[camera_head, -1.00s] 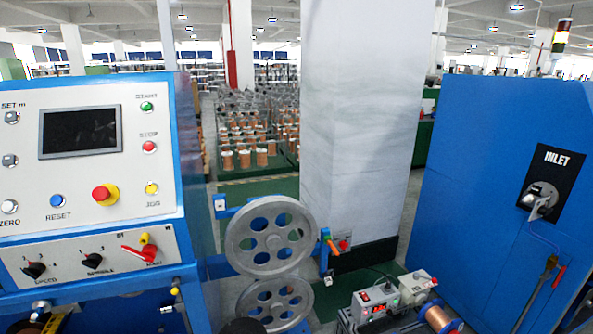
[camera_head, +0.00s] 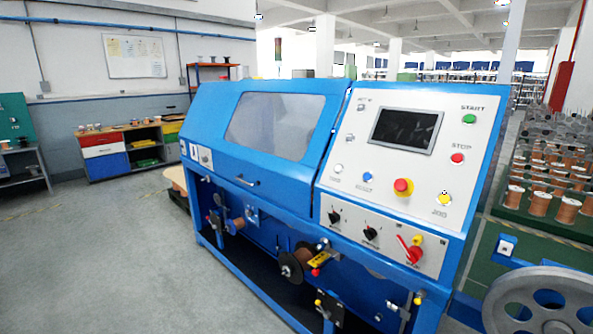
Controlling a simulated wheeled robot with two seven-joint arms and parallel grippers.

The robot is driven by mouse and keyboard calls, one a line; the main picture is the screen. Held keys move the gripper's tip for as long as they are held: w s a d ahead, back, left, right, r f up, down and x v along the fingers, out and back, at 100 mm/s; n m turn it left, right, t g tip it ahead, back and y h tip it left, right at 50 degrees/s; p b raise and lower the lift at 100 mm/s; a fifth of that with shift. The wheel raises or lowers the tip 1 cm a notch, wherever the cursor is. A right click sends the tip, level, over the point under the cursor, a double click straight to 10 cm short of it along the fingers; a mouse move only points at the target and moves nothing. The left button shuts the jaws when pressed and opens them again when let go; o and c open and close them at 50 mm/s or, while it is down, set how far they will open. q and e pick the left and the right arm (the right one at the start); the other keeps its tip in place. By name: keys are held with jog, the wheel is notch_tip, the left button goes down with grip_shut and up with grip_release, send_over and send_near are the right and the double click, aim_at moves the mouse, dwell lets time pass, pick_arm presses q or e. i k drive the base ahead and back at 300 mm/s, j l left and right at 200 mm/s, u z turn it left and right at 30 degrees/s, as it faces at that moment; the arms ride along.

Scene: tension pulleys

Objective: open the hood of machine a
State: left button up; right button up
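A blue machine (camera_head: 225,180) stands in the middle of the view; I cannot read a label naming it machine a. Its sloped hood (camera_head: 215,112) has a clear window (camera_head: 275,124) and looks closed. To the right of the hood is a white control panel (camera_head: 345,170) with a dark screen (camera_head: 406,130), buttons and knobs. Neither of my grippers is in view.
A large grey wheel (camera_head: 540,302) stands at the lower right. Drawer cabinets (camera_head: 104,165) stand along the back left wall. The grey floor (camera_head: 110,255) left of the machine is clear.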

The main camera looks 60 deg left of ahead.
aim_at(287, 183)
jog(key=u, duration=2.4)
